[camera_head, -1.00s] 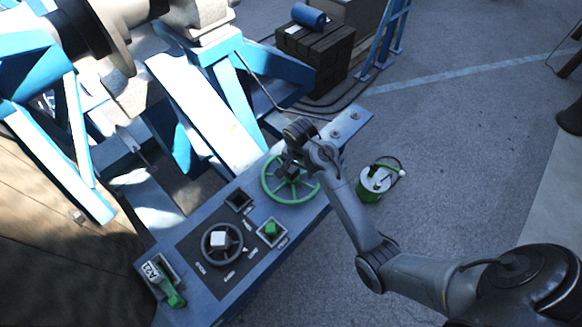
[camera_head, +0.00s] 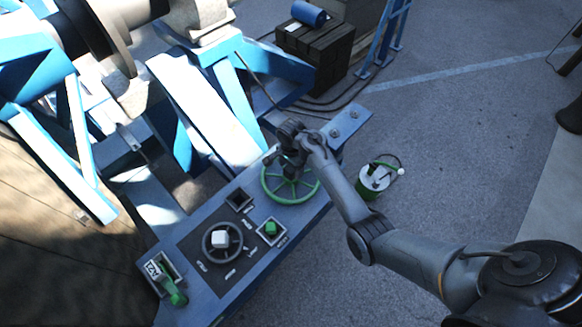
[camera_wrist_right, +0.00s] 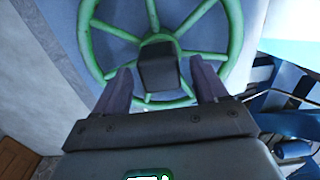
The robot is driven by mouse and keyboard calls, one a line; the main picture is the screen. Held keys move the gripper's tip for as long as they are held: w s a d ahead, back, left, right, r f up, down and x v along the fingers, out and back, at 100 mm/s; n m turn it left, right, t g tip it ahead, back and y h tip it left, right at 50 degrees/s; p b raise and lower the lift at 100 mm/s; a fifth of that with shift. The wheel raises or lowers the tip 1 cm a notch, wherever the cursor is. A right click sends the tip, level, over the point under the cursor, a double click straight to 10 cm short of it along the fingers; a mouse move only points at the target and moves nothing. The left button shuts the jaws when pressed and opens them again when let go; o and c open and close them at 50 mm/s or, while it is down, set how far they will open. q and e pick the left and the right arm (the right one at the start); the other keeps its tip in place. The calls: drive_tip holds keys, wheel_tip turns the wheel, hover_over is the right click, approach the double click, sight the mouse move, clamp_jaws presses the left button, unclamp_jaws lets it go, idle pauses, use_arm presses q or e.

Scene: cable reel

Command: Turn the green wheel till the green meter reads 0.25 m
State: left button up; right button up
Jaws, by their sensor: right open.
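The green wheel (camera_head: 317,190) is a spoked ring on the right part of the blue console. My right gripper (camera_head: 291,168) is over its middle and hides part of the hub and far rim. In the right wrist view the green wheel (camera_wrist_right: 235,30) lies beyond my open right gripper (camera_wrist_right: 162,82). The two fingers stand on either side of a dark block (camera_wrist_right: 158,68) in front of the spokes; I cannot tell whether they touch it. No readable green meter shows. My left gripper is not in view.
The console (camera_head: 207,303) also carries a dark handwheel (camera_head: 238,247), a green button (camera_head: 270,229) and a green lever (camera_head: 177,297). A green and white canister (camera_head: 371,184) stands on the floor to the right. Blue stand beams (camera_head: 205,110) rise behind; open floor lies at right.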

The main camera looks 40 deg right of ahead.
drive_tip(key=shift+f, duration=0.8)
clamp_jaws()
